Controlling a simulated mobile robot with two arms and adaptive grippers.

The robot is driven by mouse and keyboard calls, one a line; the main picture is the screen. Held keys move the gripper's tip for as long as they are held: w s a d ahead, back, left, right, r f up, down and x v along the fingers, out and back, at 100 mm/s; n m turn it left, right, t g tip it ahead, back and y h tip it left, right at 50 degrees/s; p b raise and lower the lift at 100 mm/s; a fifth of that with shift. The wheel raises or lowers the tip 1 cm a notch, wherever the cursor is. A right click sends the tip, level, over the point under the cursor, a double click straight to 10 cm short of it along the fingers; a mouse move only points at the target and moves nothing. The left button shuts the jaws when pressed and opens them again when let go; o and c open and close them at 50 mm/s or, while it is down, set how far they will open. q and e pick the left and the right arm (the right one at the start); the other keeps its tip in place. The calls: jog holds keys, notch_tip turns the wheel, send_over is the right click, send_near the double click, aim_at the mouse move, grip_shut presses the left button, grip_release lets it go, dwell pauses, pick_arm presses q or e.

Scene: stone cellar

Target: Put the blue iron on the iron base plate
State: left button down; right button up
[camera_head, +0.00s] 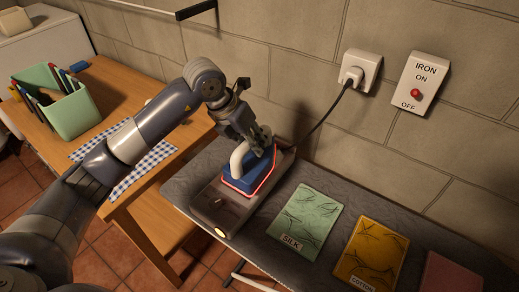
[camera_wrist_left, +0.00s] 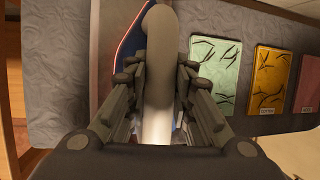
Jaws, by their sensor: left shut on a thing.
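The blue iron (camera_head: 246,178) has a white handle and sits on or just over the dark iron base plate (camera_head: 217,203); a thin red line runs along its lower edge. I cannot tell whether its sole fully touches the plate. My left gripper (camera_head: 250,140) is shut on the handle from above. In the left wrist view my left gripper (camera_wrist_left: 160,90) has its fingers on both sides of the white handle (camera_wrist_left: 158,40), and a blue edge of the iron (camera_wrist_left: 128,42) shows beside it. My right gripper is in neither view.
On the grey ironing surface (camera_head: 262,223) lie green silk (camera_head: 305,220), yellow (camera_head: 371,254) and pink cloths (camera_head: 452,276). A cord runs to the wall socket (camera_head: 360,70); an iron switch (camera_head: 417,83) is beside it. A wooden table (camera_head: 120,85) at left holds a green box (camera_head: 71,113).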

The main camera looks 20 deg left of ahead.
pick_arm(q)
jog(key=shift+w+a+r+p, duration=0.15)
jog(key=shift+w+a, duration=0.15)
jog(key=shift+w, duration=0.25)
jog(key=shift+w+a+r+p, duration=0.15)
jog(key=shift+w+a, duration=0.1)
jog(key=shift+w, duration=0.3)
jog(key=shift+w+a+f, duration=0.2)
jog(key=shift+w, duration=0.15)
notch_tip(320, 180, down, 2)
jog(key=shift+s+f+p, duration=0.1)
jog(key=shift+p, duration=0.75)
jog(key=shift+f, duration=0.6)
jog(key=c, duration=1.6)
grip_release()
jog(key=shift+s+f, duration=0.1)
jog(key=shift+f, duration=0.25)
jog(key=shift+o, duration=1)
jog(key=shift+s+r, duration=0.1)
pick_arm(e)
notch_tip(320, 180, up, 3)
